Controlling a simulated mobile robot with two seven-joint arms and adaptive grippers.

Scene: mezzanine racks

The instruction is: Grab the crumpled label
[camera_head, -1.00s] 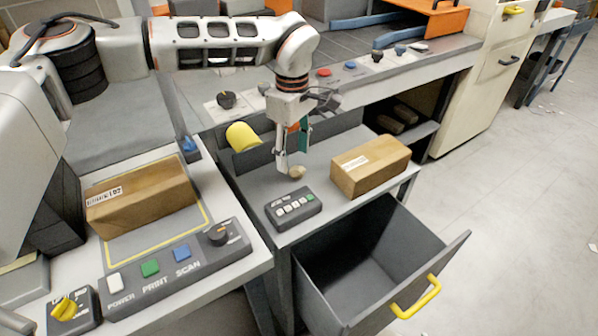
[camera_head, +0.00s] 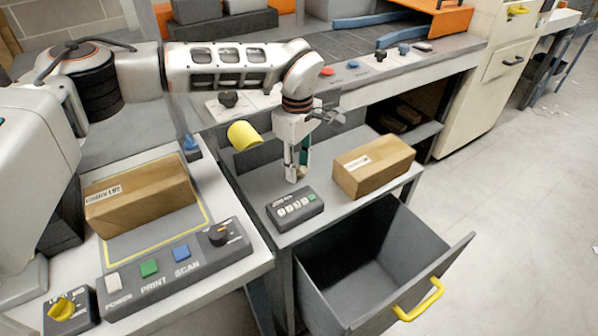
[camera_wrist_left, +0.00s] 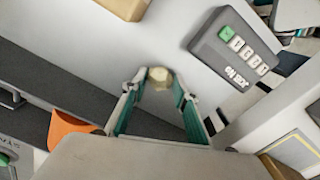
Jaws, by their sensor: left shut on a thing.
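The crumpled label is a small beige wad (camera_wrist_left: 159,76) at the tips of my left gripper in the left wrist view. My left gripper (camera_head: 297,174) points down over the grey cart top in the head view, with its fingers shut on the label. In the left wrist view, its green-padded fingers (camera_wrist_left: 158,88) stand on both sides of the wad. In the head view the fingers largely hide the label. I cannot tell whether it still touches the surface. My right gripper is in neither view.
A button box (camera_head: 295,208) lies just in front of the gripper, and a cardboard box (camera_head: 373,166) stands to its right. A yellow roll (camera_head: 243,135) is behind left. Below, a drawer (camera_head: 440,252) stands open. Another box (camera_head: 140,197) sits on the left bench.

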